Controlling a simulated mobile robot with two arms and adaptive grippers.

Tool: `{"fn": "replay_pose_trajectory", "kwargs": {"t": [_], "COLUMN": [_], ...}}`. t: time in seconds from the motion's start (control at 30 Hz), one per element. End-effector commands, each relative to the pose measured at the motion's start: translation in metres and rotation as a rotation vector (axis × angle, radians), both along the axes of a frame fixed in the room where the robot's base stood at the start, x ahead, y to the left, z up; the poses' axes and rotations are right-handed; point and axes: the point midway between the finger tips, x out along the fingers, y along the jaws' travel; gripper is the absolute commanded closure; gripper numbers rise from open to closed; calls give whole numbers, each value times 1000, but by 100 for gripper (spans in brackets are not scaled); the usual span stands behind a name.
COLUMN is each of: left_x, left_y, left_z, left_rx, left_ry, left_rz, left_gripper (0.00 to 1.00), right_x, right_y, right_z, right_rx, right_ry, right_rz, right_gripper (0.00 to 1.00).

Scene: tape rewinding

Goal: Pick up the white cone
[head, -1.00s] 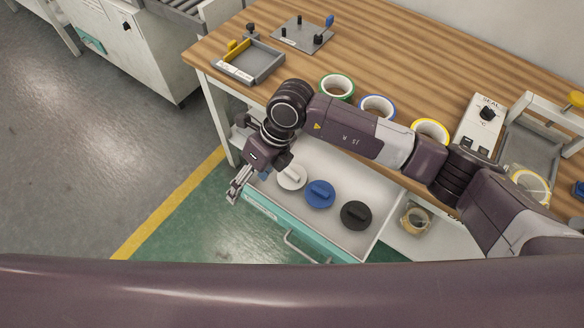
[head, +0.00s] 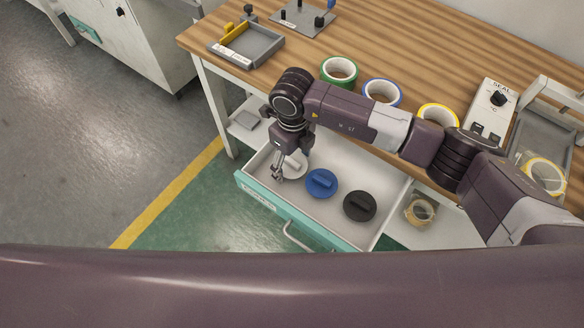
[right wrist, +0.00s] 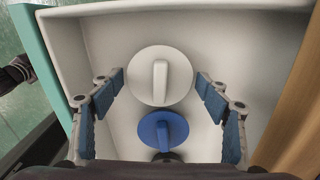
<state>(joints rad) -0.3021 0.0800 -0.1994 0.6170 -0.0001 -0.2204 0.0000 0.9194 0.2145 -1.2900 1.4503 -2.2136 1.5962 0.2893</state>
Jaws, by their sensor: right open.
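The white cone (head: 296,166) is a round white disc with a raised bar handle, lying in the open drawer (head: 375,227). In the head view my right gripper (head: 278,174) is over its left part and hides some of it. In the right wrist view the white cone (right wrist: 160,76) lies below and between the open, blue-padded fingers of my right gripper (right wrist: 160,85), with clear gaps on both sides. Nothing is held. My left gripper is not identifiable in the head view.
A blue cone (head: 321,183) lies right beside the white one, and a black cone (head: 359,206) is further right. The drawer walls are close around. Above stands the wooden table with green (head: 339,71), blue (head: 381,92) and yellow (head: 437,118) tape rolls.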

Motion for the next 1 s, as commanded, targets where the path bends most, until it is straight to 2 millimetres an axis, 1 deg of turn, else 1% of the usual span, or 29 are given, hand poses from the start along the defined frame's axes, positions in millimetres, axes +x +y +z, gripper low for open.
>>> {"fn": "replay_pose_trajectory", "kwargs": {"t": [0.03,0.27,0.5,0.8,0.93,1.0], "left_x": [1,3,4,5,7,8], "left_y": [0,-1,-1,-1,-2,-2], "left_z": [-4,-2,-2,0,5,10], "left_rx": [0,-1,-1,-2,-2,-2], "left_ry": [-1,-5,-7,-8,-10,-11], "left_rz": [0,0,0,0,0,0], "left_gripper": [60,60,60,60,60,60], "right_x": [0,0,0,1,6,10], "right_y": [0,0,0,0,-3,-6], "right_z": [-5,-4,-4,-1,9,19], "right_rx": [1,1,1,1,0,0], "right_ry": [-1,-1,-1,-2,-3,-4], "right_rz": [0,1,1,0,-1,-2], "right_gripper": [31,32,58,59,59,59]}}
